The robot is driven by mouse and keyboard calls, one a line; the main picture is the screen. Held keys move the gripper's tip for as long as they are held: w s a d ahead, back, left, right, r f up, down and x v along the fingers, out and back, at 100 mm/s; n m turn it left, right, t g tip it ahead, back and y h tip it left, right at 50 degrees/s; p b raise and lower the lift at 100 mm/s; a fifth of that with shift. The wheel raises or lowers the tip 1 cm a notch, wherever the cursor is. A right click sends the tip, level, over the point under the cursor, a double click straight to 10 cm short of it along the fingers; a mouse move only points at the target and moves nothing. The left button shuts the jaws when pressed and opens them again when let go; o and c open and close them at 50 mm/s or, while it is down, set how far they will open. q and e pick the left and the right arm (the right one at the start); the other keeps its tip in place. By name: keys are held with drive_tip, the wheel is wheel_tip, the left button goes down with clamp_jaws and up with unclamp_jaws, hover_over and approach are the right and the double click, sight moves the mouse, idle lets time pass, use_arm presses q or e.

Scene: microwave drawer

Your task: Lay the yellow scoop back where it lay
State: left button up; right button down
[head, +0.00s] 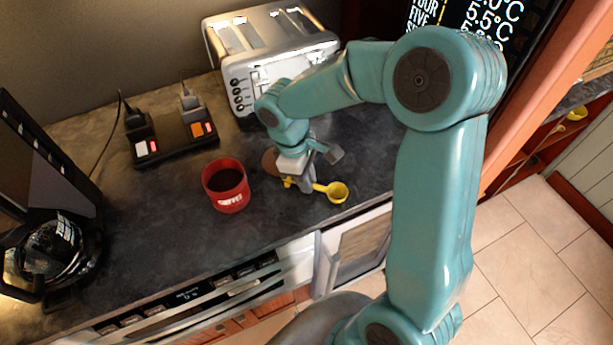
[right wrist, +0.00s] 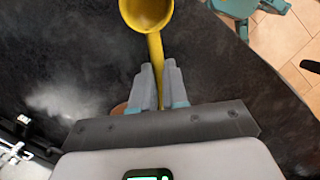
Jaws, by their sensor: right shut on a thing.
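The yellow scoop (head: 337,192) is over the dark counter near its front edge, right of the red cup. My right gripper (head: 306,190) is shut on its handle, and the bowl points to the right in the head view. In the right wrist view the scoop's bowl (right wrist: 147,12) is at the top and its handle runs down between the two fingers (right wrist: 160,88). I cannot tell whether the scoop touches the counter. A brown round thing (head: 271,161) lies partly hidden behind the gripper. My left gripper is not in view.
A red cup (head: 226,186) with dark contents stands left of the gripper. A silver toaster (head: 268,59) stands behind it. A power strip with plugs (head: 175,137) lies at the back left, and a dark glossy appliance (head: 50,245) stands at far left. The counter between cup and front edge is clear.

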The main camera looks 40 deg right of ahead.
drive_tip(key=shift+a, duration=0.1)
drive_tip(key=c, duration=1.1)
unclamp_jaws()
drive_tip(key=shift+r, duration=0.1)
drive_tip(key=shift+v, duration=8.1)
drive_tip(key=shift+s, duration=0.1)
